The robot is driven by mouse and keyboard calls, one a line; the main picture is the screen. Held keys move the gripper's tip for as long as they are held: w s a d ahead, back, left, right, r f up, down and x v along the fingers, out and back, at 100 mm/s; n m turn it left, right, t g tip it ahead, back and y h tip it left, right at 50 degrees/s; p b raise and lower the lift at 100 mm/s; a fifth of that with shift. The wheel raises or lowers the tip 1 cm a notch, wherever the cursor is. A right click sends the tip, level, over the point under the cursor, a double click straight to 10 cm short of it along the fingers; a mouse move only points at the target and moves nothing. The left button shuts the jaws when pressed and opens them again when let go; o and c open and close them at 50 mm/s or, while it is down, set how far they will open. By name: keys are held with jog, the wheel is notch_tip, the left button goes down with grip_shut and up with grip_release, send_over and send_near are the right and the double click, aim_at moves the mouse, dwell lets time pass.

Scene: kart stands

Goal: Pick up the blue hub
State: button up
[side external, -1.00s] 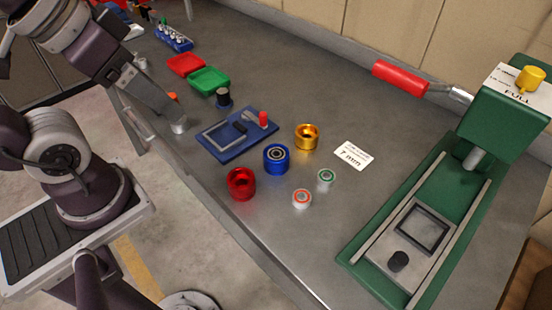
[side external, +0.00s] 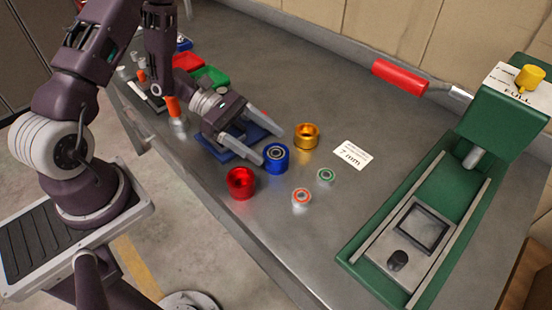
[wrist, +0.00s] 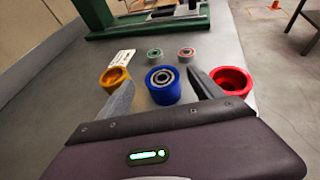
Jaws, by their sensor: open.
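The blue hub (side external: 276,158) is a short blue cylinder with a bearing in its top. It stands upright on the grey bench between a gold hub and a red hub. In the wrist view the blue hub (wrist: 163,86) sits ahead of my gripper, between the lines of its two fingers. My gripper (side external: 268,145) is open, low over the bench, its fingers pointing at the blue hub. In the wrist view my gripper (wrist: 160,88) shows one finger on the gold side and one on the red side. I cannot tell whether either finger touches the hub.
The gold hub (side external: 307,135) and red hub (side external: 241,183) stand close on either side. Two small bearings, red-ringed (side external: 301,196) and green-ringed (side external: 326,175), lie beyond. A "7 mm" card (side external: 352,155) lies right. A green press (side external: 440,200) fills the right side.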

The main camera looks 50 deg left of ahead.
aim_at(287, 162)
jog(key=x, duration=0.7)
jog(key=shift+s+f, duration=0.1)
jog(key=shift+f, duration=0.3)
grip_shut()
